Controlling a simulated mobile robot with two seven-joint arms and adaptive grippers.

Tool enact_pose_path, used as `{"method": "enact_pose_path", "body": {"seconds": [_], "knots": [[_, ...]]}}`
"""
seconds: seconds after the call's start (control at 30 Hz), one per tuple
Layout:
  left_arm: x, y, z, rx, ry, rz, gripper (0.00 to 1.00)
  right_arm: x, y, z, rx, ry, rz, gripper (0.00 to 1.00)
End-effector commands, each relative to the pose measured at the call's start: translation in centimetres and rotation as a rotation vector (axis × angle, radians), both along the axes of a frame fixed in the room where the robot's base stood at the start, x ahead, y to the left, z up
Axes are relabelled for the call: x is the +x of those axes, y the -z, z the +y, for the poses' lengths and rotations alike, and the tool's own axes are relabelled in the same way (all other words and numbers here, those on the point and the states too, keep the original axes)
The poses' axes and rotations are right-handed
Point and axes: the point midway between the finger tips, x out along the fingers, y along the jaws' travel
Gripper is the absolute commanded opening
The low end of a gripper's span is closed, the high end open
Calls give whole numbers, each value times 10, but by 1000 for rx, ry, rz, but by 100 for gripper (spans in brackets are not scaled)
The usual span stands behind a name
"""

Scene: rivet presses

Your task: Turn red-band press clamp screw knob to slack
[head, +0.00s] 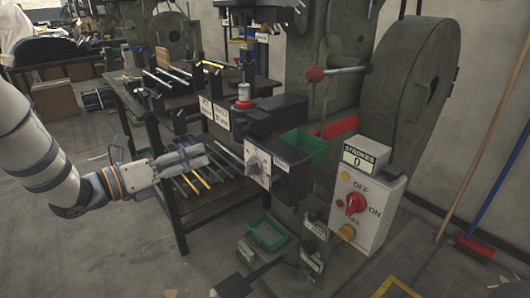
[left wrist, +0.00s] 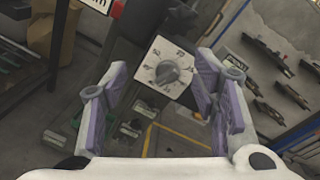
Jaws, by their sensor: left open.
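The press has a red band (head: 244,104) around its post. A dark box below carries a white dial plate with a round knob (head: 253,165). In the left wrist view the grey dial knob (left wrist: 168,72) sits on its white marked plate (left wrist: 158,57), framed between my fingers. My left gripper (head: 203,153) is open and empty, to the left of the dial and facing it. Its purple-padded fingers (left wrist: 160,90) stand apart from the knob. I cannot read the dial's marks surely. My right gripper is not in view.
A white control box (head: 357,213) with a red switch and a strokes counter (head: 361,160) stands right of the dial. A green bin (head: 304,147) and a green tray (head: 267,232) are close by. A dark table (head: 182,183) with rods stands behind my gripper.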

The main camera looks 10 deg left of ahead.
Motion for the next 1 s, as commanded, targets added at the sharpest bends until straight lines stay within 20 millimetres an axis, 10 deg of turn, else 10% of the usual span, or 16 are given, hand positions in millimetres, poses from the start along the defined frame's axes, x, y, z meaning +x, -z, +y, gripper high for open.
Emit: {"method": "enact_pose_path", "body": {"seconds": [0.17,0.63,1.0], "knots": [[6,-34,3,175,73,-223,54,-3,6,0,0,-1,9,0],[86,-34,-61,176,73,-220,54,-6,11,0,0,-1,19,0],[98,-35,-70,174,72,-218,54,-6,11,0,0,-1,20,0]]}}
